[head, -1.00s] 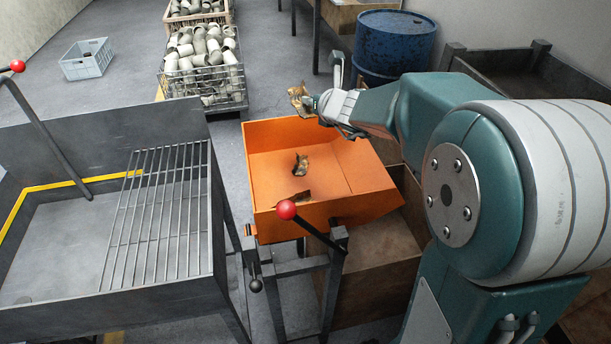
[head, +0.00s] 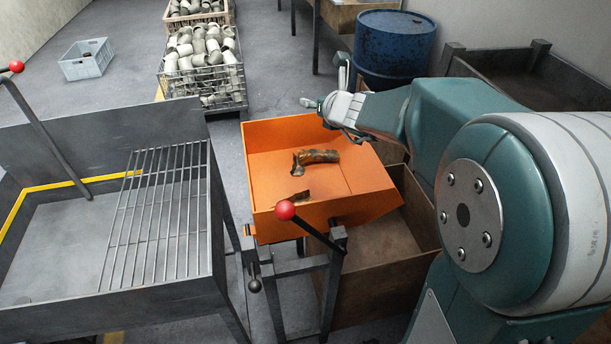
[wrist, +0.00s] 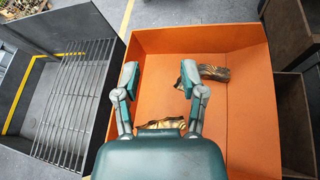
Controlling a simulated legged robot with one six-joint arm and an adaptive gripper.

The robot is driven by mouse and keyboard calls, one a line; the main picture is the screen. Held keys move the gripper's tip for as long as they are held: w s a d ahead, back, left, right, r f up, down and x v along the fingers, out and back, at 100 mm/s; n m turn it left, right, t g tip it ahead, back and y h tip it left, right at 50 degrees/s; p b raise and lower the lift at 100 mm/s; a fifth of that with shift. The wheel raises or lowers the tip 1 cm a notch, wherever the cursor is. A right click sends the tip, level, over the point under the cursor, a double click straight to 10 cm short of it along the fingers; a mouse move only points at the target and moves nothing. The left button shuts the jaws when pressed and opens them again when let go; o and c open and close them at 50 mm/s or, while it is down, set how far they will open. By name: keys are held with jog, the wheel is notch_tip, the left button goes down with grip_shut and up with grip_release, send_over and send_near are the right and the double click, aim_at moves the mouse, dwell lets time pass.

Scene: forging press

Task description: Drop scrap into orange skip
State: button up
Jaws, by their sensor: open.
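The orange skip (head: 345,180) stands on a dark metal frame in the middle of the head view; it also fills much of the wrist view (wrist: 245,125). A brown, bent scrap piece (head: 320,156) lies in the skip towards its back. A smaller scrap piece (head: 294,198) lies near the front wall. Both show in the wrist view, the back piece (wrist: 214,73) partly behind a finger and the front one (wrist: 160,124) partly behind my gripper. My gripper (wrist: 158,82) is open and empty above the skip, its fingers spread wide.
A grey bench with a wire grate (head: 165,210) stands close on the left. A lever with a red knob (head: 286,210) rises before the skip. A brown bin (head: 375,260) is to the right, a blue drum (head: 393,45) behind. Wire baskets of metal parts (head: 203,70) stand at the back.

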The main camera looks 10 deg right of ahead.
jog(key=v, duration=1)
jog(key=s+a+f+n+g+y, duration=0.2)
jog(key=s+a+n+g, duration=0.55)
jog(key=n, duration=1.25)
jog(key=s+d+f+n+h, duration=0.2)
jog(key=s+n, duration=0.5)
jog(key=n, duration=0.1)
jog(key=s+d+f+n+h, duration=0.1)
jog(key=s+f+n+h, duration=0.1)
jog(key=s+n, duration=0.5)
jog(key=shift+s+d+f+n+h, duration=0.2)
jog(key=shift+s+d+n+h, duration=0.2)
jog(key=shift+s+h, duration=0.3)
